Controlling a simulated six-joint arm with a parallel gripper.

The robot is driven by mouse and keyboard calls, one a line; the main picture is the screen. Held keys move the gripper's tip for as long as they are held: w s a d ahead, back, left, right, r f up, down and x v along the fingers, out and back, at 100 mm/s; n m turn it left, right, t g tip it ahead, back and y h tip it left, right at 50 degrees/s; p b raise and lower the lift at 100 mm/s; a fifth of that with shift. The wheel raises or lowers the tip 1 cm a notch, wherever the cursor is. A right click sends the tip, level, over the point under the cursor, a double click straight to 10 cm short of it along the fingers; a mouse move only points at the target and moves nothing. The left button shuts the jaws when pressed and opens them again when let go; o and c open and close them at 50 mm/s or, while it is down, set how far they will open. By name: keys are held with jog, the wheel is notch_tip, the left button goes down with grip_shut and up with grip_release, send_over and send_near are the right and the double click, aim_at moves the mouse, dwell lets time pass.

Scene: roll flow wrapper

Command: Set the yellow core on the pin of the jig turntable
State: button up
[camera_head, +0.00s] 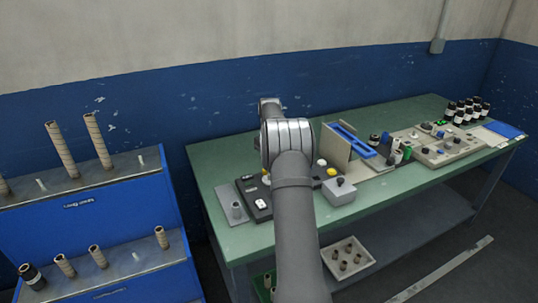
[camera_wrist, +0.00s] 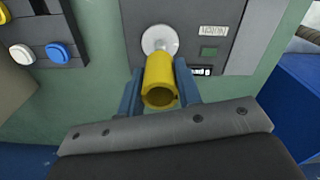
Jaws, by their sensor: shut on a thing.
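The yellow core (camera_wrist: 161,74) is a hollow tube between the two blue fingers of my gripper (camera_wrist: 159,70) in the wrist view. The fingers are shut on its sides, and its open end faces the camera. Just beyond its far end is a shiny round metal disc with a pin-like centre (camera_wrist: 159,40), on a dark grey plate (camera_wrist: 190,30). The core partly overlaps the disc, and I cannot tell whether they touch. In the head view my arm hides the gripper and the core.
A button panel (camera_wrist: 38,35) stands left in the wrist view. In the head view the green table (camera_head: 420,182) holds a grey box (camera_head: 339,192), a blue frame (camera_head: 350,140) and several dark bottles. A blue rack (camera_head: 90,225) with brown tubes stands left.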

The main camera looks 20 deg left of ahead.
jog(key=shift+f, duration=0.8)
jog(key=shift+f, duration=0.75)
dwell(0.4)
jog(key=shift+f, duration=0.25)
jog(key=shift+f, duration=0.15)
dwell(0.3)
jog(key=shift+f, duration=0.85)
jog(key=shift+f, duration=0.15)
dwell(0.4)
jog(key=o, duration=1.5)
